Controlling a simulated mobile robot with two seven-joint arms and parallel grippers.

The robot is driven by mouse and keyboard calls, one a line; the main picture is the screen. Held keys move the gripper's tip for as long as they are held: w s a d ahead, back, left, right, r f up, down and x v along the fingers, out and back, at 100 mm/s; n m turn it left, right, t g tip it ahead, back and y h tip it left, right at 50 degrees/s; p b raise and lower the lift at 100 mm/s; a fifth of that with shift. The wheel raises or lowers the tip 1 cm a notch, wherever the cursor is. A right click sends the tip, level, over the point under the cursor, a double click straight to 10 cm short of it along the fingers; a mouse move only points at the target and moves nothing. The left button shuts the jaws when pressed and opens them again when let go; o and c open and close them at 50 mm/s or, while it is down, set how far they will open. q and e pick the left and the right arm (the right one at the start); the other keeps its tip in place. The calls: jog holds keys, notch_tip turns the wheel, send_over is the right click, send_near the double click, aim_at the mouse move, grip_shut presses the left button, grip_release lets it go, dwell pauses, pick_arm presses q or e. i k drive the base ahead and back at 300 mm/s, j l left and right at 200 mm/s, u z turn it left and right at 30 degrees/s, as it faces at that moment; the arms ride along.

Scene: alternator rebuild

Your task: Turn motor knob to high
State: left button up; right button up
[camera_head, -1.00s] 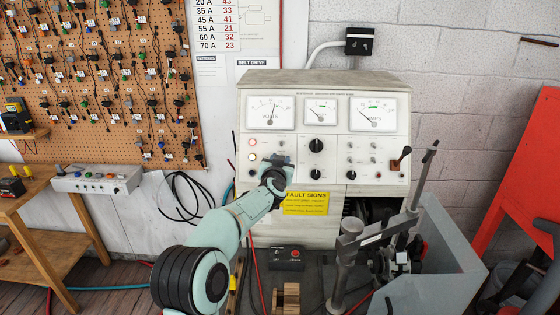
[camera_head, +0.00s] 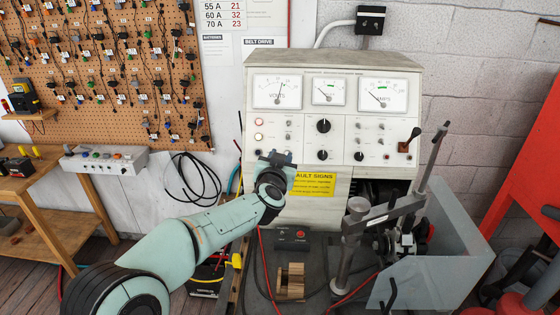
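The grey-white test bench (camera_head: 340,185) stands ahead with its control panel facing me. Two large black knobs sit one above the other mid-panel, an upper knob (camera_head: 323,126) and a lower knob (camera_head: 322,155). A smaller dark knob (camera_head: 359,156) is to their right. I cannot read which one is the motor knob. My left gripper (camera_head: 277,157) is in front of the panel's lower left part, left of the lower knob and apart from it. It hides part of the panel there. Its fingers point away from me and their gap is unclear. My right gripper is not in view.
A lever with a brown base (camera_head: 404,147) is at the panel's right. A metal clamp stand (camera_head: 355,225) and grey guard (camera_head: 440,270) stand at lower right. A small black switch box (camera_head: 294,238) and a wooden block (camera_head: 291,280) lie below the panel. A red board (camera_head: 530,170) is far right.

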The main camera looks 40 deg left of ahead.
aim_at(322, 155)
jog(key=k+l, duration=0.8)
